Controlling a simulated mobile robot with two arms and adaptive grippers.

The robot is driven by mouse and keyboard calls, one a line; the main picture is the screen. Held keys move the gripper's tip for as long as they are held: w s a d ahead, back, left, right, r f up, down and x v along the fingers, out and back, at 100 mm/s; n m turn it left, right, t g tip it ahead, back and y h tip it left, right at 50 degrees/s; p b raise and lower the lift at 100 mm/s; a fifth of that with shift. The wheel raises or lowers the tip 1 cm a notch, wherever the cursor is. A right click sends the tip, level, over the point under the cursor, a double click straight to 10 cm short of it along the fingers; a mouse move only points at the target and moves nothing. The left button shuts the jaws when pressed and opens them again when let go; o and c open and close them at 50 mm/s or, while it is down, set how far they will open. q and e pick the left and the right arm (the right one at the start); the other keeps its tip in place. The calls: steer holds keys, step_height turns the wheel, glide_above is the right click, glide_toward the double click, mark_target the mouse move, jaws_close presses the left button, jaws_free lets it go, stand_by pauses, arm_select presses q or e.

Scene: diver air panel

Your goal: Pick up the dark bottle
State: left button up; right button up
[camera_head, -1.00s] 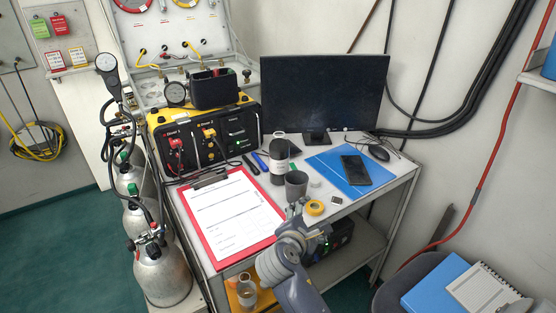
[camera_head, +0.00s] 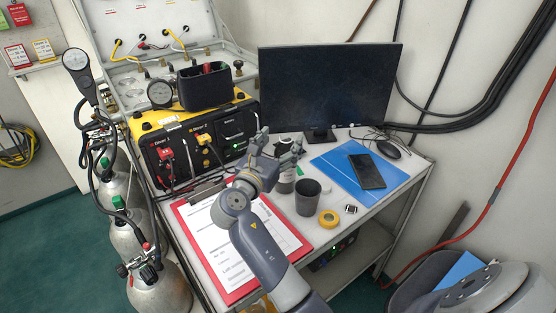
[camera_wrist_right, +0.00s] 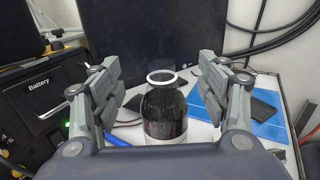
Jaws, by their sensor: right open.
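The dark bottle (camera_head: 286,178) stands upright on the desk, in front of the monitor. In the head view my right gripper covers its upper part. In the right wrist view the dark bottle (camera_wrist_right: 166,113), with a pale ring at its top and a white label low down, stands between the two open fingers. My right gripper (camera_head: 276,145) is open and empty, with clear gaps to the bottle on both sides in the wrist view (camera_wrist_right: 162,92). Whether the fingers are level with the bottle's body is hard to tell. My left gripper is not in view.
A dark grey cup (camera_head: 308,197) stands just right of the bottle, with yellow tape (camera_head: 329,218) beside it. A red clipboard (camera_head: 225,290) lies at the front left. The air panel (camera_head: 196,150) is on the left and the monitor (camera_head: 325,90) behind. A phone (camera_head: 367,171) lies on a blue folder (camera_head: 340,164).

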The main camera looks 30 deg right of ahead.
step_height(320, 180, down, 7)
steer(key=x, duration=0.7)
steer(key=shift+d+f+p, duration=0.25)
steer(key=shift+f+p, duration=0.05)
steer(key=shift+f, duration=0.1)
steer(key=c, duration=0.3)
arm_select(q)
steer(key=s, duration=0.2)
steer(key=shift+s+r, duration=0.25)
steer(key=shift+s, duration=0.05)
arm_select(e)
steer(key=c, duration=1.2)
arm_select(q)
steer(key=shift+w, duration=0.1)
arm_select(e)
jaws_close()
